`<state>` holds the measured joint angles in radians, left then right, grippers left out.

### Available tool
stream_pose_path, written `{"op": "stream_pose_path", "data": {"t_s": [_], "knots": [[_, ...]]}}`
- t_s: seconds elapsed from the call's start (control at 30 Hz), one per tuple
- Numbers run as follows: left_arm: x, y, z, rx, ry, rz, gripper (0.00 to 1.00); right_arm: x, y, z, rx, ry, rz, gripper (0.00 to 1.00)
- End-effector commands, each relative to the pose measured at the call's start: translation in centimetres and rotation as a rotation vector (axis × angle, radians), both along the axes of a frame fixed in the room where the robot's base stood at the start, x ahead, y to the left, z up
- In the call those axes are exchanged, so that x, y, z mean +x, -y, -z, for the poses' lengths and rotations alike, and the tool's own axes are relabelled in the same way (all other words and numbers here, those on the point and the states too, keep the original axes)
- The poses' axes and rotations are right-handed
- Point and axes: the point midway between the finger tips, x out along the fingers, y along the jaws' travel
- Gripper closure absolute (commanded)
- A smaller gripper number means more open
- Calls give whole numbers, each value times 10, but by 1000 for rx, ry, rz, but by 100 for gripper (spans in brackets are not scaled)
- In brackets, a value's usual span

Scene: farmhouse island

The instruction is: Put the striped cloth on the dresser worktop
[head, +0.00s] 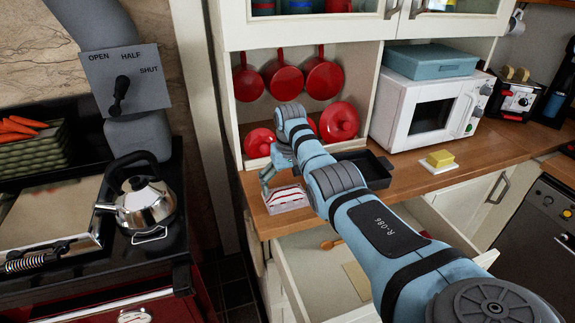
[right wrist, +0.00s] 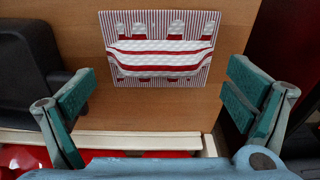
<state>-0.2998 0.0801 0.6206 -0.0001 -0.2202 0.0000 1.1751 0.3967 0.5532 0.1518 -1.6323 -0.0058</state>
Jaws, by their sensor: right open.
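The striped cloth (head: 287,199), red and white and folded, lies on the wooden dresser worktop (head: 408,184) near its left front end. The right wrist view shows it flat on the wood (right wrist: 160,48), whole and uncovered. My right gripper (head: 268,180) is just by the cloth at its back left in the head view, partly hidden by its own arm. In the right wrist view the two green-padded fingers (right wrist: 162,92) are wide apart, with nothing between them, and do not touch the cloth. My left gripper is not in view.
A black tin (head: 372,168) stands right of the cloth, with butter on a dish (head: 439,160) beyond. Red pans (head: 323,78) hang behind. A drawer (head: 335,265) below the worktop is open. A kettle (head: 146,203) stands on the stove at left.

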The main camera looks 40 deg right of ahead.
Motion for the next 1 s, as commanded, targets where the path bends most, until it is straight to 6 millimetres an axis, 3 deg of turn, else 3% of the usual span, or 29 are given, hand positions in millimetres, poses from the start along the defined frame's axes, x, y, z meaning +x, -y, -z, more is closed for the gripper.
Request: {"op": "stream_pose_path", "data": {"t_s": [0.03,0.1,0.33,1.0], "knots": [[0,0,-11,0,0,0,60,0,0,-21,-3,5,1,3],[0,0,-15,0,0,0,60,-3,0,-41,-2,4,1,3],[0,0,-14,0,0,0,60,-9,-3,-86,-1,2,1,3],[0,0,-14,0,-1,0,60,-10,-4,-92,0,0,1,3]]}}
